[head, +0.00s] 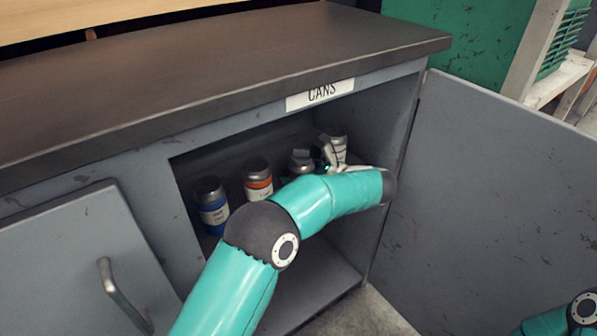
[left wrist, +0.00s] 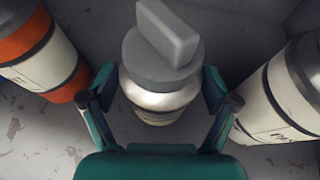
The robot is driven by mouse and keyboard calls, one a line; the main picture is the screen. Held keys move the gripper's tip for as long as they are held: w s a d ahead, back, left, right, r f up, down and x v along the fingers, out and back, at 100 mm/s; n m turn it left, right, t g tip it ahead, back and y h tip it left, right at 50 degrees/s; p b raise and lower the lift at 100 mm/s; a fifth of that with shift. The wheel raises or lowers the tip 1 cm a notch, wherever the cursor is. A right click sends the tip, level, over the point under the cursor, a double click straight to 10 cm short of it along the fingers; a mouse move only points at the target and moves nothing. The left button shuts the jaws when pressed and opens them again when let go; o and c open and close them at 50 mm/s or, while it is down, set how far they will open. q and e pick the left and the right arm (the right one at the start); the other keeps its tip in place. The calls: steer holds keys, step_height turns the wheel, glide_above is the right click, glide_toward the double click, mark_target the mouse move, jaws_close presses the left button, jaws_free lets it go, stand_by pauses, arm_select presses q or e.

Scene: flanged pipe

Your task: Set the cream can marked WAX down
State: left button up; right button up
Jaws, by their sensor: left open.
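A can with a grey cap and a raised grip bar (left wrist: 160,95) stands between the fingers of my left gripper (left wrist: 157,100) in the left wrist view. Its visible body is pale; no WAX marking is readable. The fingers are open around it, one on each side. It appears to stand upright on the cabinet floor. In the head view its grey cap (head: 301,160) shows beside my left gripper (head: 326,158), and my arm hides its lower part. My right gripper is out of view.
An orange-banded can (head: 258,180) and a blue-banded can (head: 212,205) stand to the left. A pale can (head: 338,147) stands to the right, close by. The cabinet (head: 320,95) is marked CANS; its right door (head: 500,200) is open. Cabinet floor in front is clear.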

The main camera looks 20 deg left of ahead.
arm_select(q)
steer(key=shift+r, duration=0.1)
steer(key=shift+s+d+r, duration=0.1)
steer(key=shift+d+r, duration=0.05)
steer(key=shift+d, duration=0.05)
steer(key=p+v, duration=0.4)
steer(key=v, duration=0.7)
steer(key=shift+a+p, duration=0.1)
steer(key=shift+p, duration=0.2)
steer(key=shift+s+d, duration=0.2)
steer(key=shift+d, duration=0.05)
